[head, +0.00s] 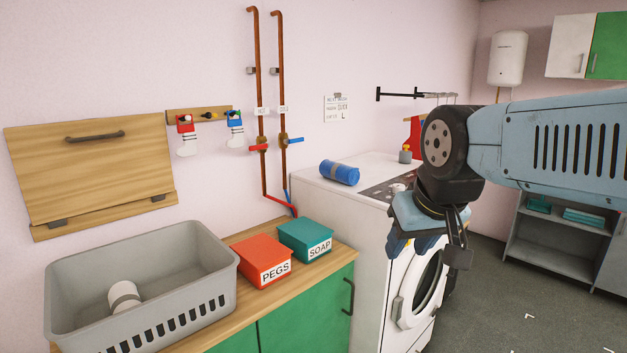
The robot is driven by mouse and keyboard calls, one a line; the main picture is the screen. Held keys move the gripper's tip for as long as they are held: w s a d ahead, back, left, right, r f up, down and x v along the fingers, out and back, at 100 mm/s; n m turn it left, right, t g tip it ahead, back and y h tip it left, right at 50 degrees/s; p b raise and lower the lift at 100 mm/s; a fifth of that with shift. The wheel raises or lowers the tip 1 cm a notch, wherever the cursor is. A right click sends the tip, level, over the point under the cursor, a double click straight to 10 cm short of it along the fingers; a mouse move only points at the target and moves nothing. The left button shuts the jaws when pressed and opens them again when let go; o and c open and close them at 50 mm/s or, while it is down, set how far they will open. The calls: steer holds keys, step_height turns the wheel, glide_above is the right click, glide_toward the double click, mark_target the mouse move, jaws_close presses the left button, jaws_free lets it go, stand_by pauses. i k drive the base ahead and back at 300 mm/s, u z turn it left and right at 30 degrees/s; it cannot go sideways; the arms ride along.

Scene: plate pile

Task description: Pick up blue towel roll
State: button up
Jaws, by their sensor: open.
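My arm comes in from the right and hides part of the machine's front and top right.
A grey basket (215,250) holding a white roll (124,297), a red PEGS box (262,262) and a teal SOAP box (306,241) stand on the wooden counter at left. Pipes (283,100) run up the wall behind.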

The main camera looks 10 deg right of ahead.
mark_target(345, 174)
steer(key=z, duration=0.2)
steer(key=i, duration=0.75)
steer(key=u, duration=0.25)
steer(key=k, duration=0.75)
steer(key=z, duration=0.25)
steer(key=i, duration=0.85)
steer(key=u, duration=0.1)
